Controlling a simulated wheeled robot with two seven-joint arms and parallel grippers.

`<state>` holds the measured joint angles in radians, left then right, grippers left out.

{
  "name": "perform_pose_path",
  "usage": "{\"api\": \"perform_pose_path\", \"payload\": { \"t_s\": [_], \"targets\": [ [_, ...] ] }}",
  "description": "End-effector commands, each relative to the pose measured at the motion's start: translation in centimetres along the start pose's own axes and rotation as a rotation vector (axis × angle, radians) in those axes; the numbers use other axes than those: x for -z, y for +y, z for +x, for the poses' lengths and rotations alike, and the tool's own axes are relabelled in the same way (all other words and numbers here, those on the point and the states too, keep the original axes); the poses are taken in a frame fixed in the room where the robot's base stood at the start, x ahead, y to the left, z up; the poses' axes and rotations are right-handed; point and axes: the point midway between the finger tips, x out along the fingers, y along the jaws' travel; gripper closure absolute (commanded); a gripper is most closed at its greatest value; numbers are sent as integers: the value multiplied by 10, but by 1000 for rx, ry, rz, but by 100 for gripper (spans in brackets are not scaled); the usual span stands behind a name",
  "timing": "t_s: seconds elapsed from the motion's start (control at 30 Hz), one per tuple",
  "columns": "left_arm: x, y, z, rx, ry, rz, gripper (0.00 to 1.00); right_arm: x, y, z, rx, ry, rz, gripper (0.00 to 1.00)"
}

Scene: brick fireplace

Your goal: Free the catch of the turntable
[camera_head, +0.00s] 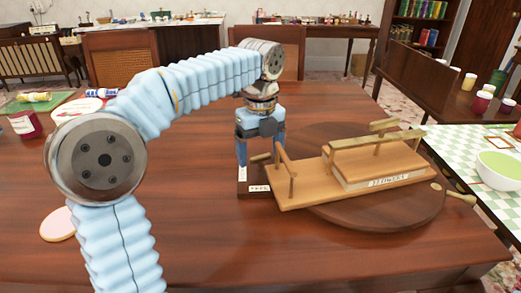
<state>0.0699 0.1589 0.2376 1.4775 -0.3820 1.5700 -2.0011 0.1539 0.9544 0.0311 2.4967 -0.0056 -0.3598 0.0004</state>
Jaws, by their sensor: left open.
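The turntable (400,218) is a dark round wooden disc on the brown table. A lighter wooden board (310,192) with posts, a rail and a labelled block (385,178) lies across it. A small dark block (249,190) with white labels sits at the board's left end, beside an upright wooden peg (291,186) and a slanting bar. I cannot tell which of these parts is the catch. My left gripper (259,162) points down just above the dark block, behind the slanting bar. It is open; whether a finger touches anything is unclear. My right gripper is not in view.
A wooden knob (461,198) sticks out at the turntable's right. A pink disc (58,224), a dark red jar (25,124) and a plate (77,111) are at the table's left. A checked table with a green bowl (498,169) stands at right. The front middle is clear.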

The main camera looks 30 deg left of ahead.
Motion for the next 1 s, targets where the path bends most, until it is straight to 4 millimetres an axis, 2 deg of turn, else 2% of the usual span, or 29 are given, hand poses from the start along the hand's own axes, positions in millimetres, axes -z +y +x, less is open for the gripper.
{"api": "perform_pose_path", "payload": {
  "t_s": [0.03,0.4,0.73,1.0],
  "targets": [
    [0,0,0,0,0,0,16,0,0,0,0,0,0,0],
    [0,0,0,0,0,1,71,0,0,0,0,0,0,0],
    [0,0,-2,-1,0,-56,71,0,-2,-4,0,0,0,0],
    [0,0,-1,-1,-1,-239,71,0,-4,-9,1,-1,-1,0]
  ]
}}
